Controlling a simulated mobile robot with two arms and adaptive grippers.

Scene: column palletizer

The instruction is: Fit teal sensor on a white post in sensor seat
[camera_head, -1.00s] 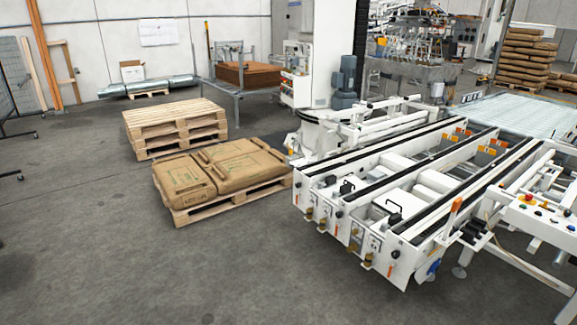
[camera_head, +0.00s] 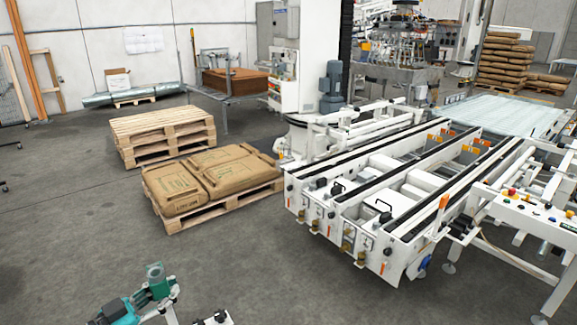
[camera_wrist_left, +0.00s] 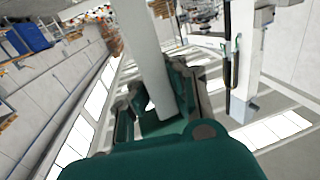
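A teal sensor (camera_head: 155,282) with a round, ring-like top shows at the bottom left of the head view. In the left wrist view a large teal body (camera_wrist_left: 160,155) fills the bottom. A white post (camera_wrist_left: 145,50) rises from the dark green parts behind it to the top edge. I cannot make out the sensor seat in either view. My right gripper is not identifiable.
A white roller conveyor (camera_head: 400,215) stands at the right, with a button panel (camera_head: 530,212) beside it. Brown sacks (camera_head: 210,178) lie on a pallet, with stacked empty pallets (camera_head: 163,135) behind.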

